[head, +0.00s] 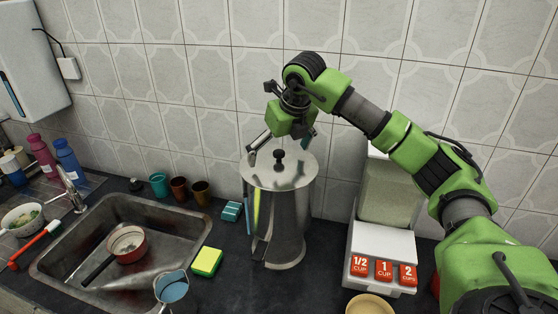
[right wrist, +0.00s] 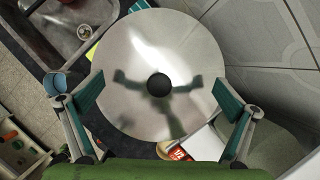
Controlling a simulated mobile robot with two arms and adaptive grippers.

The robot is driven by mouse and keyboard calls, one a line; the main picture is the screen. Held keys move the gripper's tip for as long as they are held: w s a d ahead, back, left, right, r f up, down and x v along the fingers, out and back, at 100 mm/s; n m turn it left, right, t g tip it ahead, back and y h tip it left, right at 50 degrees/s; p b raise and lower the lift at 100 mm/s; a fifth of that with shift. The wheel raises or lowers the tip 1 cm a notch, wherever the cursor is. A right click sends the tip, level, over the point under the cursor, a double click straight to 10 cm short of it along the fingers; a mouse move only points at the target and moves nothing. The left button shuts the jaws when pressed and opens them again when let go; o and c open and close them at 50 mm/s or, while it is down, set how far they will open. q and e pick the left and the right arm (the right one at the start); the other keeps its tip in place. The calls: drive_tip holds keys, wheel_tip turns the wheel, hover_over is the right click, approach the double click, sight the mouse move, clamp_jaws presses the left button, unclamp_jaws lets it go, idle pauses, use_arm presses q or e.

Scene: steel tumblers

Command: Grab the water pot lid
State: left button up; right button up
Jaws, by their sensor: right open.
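The water pot (head: 279,215) is a tall steel cylinder standing on the dark counter. Its round steel lid (head: 279,170) is on top, with a black knob (head: 279,156) at its centre. My right gripper (head: 280,141) is open above the lid, pointing down. In the right wrist view the lid (right wrist: 158,50) fills the upper middle, with its knob (right wrist: 158,86) midway between the spread fingers of my right gripper (right wrist: 160,97). The fingers look apart from the knob. My left gripper is in neither view.
A yellow sponge (head: 207,262) and several cups (head: 179,188) are nearby. A dispenser with cup buttons (head: 383,245) stands close on the right. The tiled wall (head: 200,90) is behind.

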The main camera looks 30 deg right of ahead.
drive_tip(key=c, duration=1.8)
drive_tip(key=shift+s+a, duration=0.1)
drive_tip(key=shift+s, duration=0.1)
clamp_jaws()
drive_tip(key=shift+f, duration=0.1)
